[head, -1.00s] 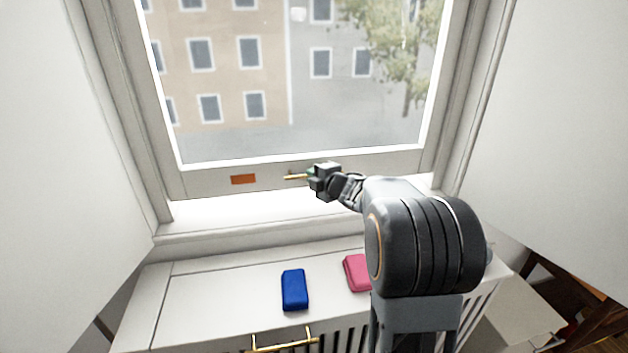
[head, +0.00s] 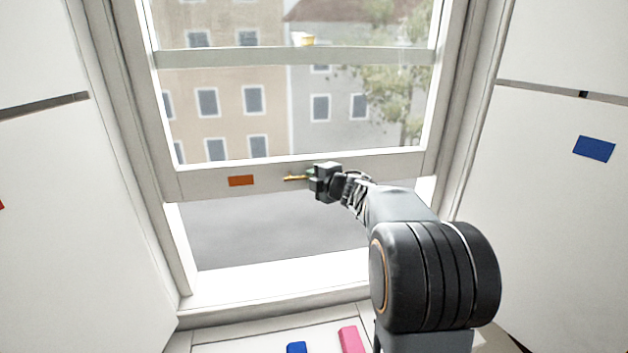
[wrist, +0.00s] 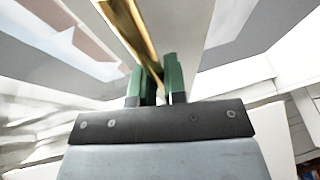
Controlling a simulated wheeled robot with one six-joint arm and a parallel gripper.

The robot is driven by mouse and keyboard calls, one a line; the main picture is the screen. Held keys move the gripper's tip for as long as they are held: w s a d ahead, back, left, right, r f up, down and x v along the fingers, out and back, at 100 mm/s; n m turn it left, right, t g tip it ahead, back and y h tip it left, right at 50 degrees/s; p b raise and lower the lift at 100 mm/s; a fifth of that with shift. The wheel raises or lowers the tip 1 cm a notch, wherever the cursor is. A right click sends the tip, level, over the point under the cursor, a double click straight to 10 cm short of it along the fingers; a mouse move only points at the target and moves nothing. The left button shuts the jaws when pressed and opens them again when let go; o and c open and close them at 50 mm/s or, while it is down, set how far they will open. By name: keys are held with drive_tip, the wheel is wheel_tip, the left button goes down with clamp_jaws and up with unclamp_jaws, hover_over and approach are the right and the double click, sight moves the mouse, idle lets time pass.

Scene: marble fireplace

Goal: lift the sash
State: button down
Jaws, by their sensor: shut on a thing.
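The white window sash (head: 205,184) stands raised above the sill (head: 290,285), with an open gap under its bottom rail. A brass handle (head: 296,177) is fixed on the rail, right of an orange patch (head: 241,181). My gripper (head: 312,176) is at the right part of the handle, shut on it. In the wrist view the brass handle (wrist: 128,28) passes between the green fingertips (wrist: 160,82). My arm hides the right part of the gap and sill.
A blue block (head: 297,348) and a pink block (head: 351,340) lie on the white surface below the sill. White panels flank the window, the right one (head: 560,200) with a blue patch (head: 594,149). A cross rail (head: 230,57) spans the window higher up.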

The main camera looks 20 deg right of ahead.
drive_tip(key=shift+r+p, duration=0.55)
drive_tip(key=shift+r, duration=0.7)
drive_tip(key=c, duration=1.2)
unclamp_jaws()
drive_tip(key=shift+f, duration=0.1)
drive_tip(key=b+v, duration=0.1)
drive_tip(key=v, duration=1.3)
drive_tip(key=shift+w+b, duration=0.1)
drive_tip(key=shift+b, duration=0.25)
